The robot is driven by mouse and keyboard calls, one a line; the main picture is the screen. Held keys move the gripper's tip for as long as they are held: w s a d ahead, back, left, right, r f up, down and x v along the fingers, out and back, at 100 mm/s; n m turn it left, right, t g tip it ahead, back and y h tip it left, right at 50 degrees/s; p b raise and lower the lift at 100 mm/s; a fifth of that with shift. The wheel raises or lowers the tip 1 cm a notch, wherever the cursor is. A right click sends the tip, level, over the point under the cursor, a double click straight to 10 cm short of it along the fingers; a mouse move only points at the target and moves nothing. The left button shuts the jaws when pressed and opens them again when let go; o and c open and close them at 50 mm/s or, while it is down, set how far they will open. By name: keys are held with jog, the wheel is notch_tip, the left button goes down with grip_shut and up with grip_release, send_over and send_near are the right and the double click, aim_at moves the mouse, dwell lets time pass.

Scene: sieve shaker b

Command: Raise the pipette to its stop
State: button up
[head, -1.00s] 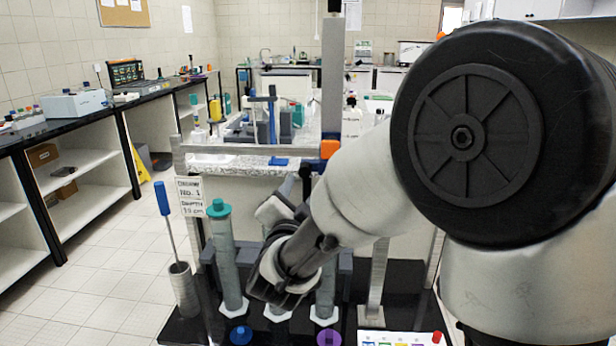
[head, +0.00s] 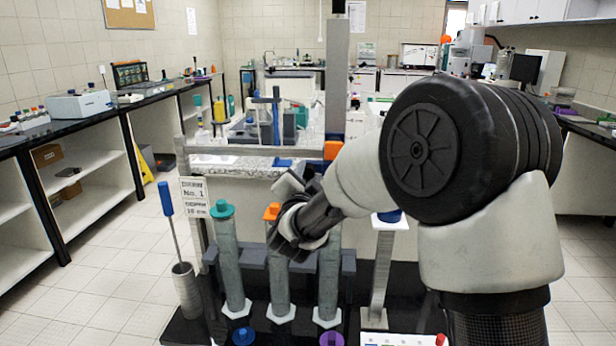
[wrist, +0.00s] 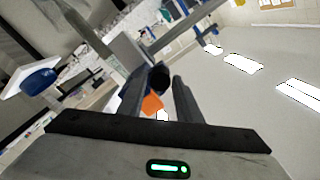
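The rig has a grey vertical column (head: 337,85) with an orange block (head: 333,150) on it and a grey horizontal bar (head: 240,150) reaching left. A small dark part hangs just left of the orange block. I cannot clearly make out the pipette itself. My gripper (head: 292,188) is below and left of the orange block, apart from it in the head view. In the wrist view my gripper (wrist: 158,84) has its two dark fingers apart, tilted upward. A dark round part (wrist: 159,78) and an orange patch (wrist: 152,104) show between them; contact cannot be told.
Below stand tall cylinders with a teal cap (head: 222,209) and an orange cap (head: 271,211), and a third behind my wrist. A blue-handled rod (head: 166,200) stands in a holder at left, beside a sign (head: 194,196). A blue disc (head: 390,215) sits on a stand at right.

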grip_shut()
notch_tip(320, 180, up, 25)
jog(key=p, duration=1.2)
jog(key=shift+o, duration=1.4)
grip_release()
jog(key=shift+o, duration=0.5)
jog(key=shift+f, duration=0.15)
jog(key=shift+f, duration=0.1)
jog(key=s, duration=1.7)
jog(key=shift+s+a, duration=0.25)
jog(key=shift+a, duration=0.05)
